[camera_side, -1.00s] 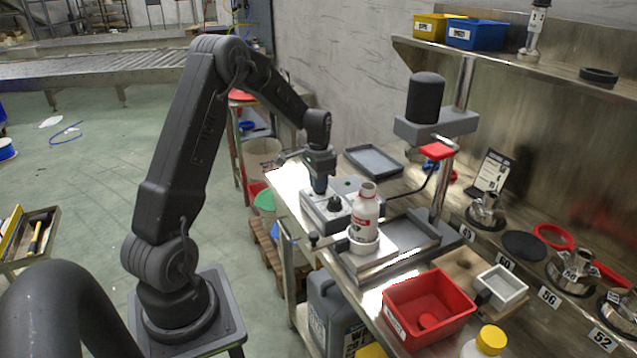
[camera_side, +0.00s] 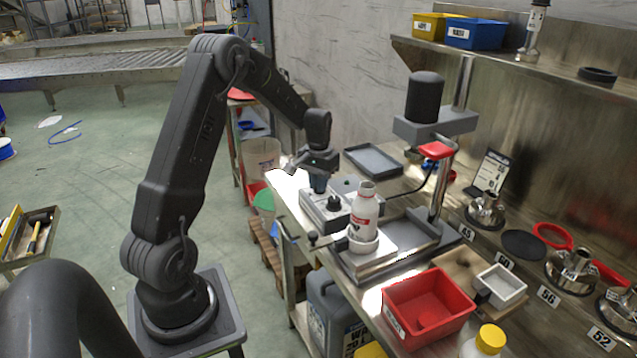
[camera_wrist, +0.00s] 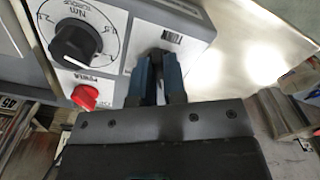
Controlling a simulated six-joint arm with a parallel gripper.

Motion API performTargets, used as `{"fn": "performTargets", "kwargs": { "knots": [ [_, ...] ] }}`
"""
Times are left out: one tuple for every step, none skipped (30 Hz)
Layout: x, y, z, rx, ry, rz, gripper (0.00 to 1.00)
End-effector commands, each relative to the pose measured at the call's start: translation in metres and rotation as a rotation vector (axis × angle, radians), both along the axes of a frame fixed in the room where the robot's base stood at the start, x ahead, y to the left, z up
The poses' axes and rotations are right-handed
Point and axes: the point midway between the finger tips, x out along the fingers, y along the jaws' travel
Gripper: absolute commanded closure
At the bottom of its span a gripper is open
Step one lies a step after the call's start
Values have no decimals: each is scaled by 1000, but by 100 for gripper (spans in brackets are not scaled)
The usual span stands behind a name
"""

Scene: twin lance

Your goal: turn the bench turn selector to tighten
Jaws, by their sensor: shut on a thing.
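The grey control box (camera_side: 322,215) stands at the left end of the bench. My gripper (camera_side: 318,189) points down at its far left part. In the wrist view my gripper's (camera_wrist: 158,66) two blue fingers are closed around a small dark knob (camera_wrist: 157,56), the turn selector, on the white panel. The fingers hide most of it, so I cannot read its setting. A black torque dial (camera_wrist: 76,42) marked "Nm" and a red power knob (camera_wrist: 85,97) sit to the left in the wrist view.
A white bottle (camera_side: 363,214) stands upright in a holder just right of the control box. Behind it rises a column press (camera_side: 424,98). A grey tray (camera_side: 373,160) lies behind the box, and a red bin (camera_side: 428,306) stands at the front right.

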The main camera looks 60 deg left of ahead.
Motion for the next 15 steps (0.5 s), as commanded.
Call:
{"fn": "performTargets", "kwargs": {
  "knots": [
    [1, 0, 1, 0, -2, 6, 100],
    [1, 0, 1, 0, -2, 7, 100],
    [1, 0, 1, 0, -2, 8, 100],
    [1, 0, 1, 0, -2, 8, 100],
    [1, 0, 1, 0, -2, 8, 100],
    [1, 0, 1, 0, -2, 8, 100],
    [1, 0, 1, 0, -2, 8, 100],
    [1, 0, 1, 0, -2, 8, 100],
    [1, 0, 1, 0, -2, 8, 100],
    [1, 0, 1, 0, -2, 9, 100],
    [1, 0, 1, 0, -2, 9, 100],
    [1, 0, 1, 0, -2, 9, 85],
    [1, 0, 1, 0, -2, 8, 82],
    [1, 0, 1, 0, -2, 8, 79],
    [0, 0, 1, 0, -2, 8, 75]
  ]
}}
